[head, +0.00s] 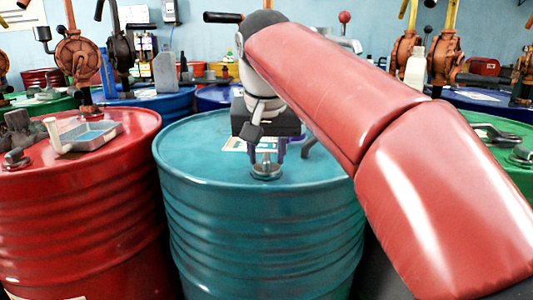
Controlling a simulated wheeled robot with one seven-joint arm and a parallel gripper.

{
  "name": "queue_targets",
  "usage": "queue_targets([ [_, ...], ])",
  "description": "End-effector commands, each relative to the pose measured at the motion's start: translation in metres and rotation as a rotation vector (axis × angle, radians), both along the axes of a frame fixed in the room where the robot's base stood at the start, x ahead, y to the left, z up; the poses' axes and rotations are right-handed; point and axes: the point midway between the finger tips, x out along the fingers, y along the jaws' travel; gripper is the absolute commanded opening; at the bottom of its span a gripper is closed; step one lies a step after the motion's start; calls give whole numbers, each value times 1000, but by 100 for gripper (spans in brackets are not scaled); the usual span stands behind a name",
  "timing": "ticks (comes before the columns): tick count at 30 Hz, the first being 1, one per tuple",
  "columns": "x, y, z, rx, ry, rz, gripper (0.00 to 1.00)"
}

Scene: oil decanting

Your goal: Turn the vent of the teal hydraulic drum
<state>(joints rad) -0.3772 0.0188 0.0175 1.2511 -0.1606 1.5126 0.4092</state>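The teal hydraulic drum (262,235) stands upright in the middle of the head view. A small metal vent fitting (266,171) sits on its lid, toward the near edge. My gripper (266,153) points down right above the vent, with its two purple fingers apart. A thin metal stem shows between the fingers, with gaps visible on both sides. I cannot tell whether a finger touches it from behind. The gripper body and my red arm hide the back and right of the lid.
A red drum (80,205) stands close on the left, with a grey tray (90,136) on its lid. A green drum (507,150) is at the right, partly behind my arm. A pale label (235,145) lies on the teal lid.

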Motion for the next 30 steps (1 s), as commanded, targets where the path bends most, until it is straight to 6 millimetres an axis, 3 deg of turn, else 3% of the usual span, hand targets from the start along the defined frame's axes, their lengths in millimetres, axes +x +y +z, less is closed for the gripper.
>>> queue_targets([
  [6, 0, 0, 0, 0, 0, 0, 35],
  [14, 0, 0, 0, 1, 0, 0, 1],
  [30, 0, -1, 2, 2, 0, 118, 0],
])
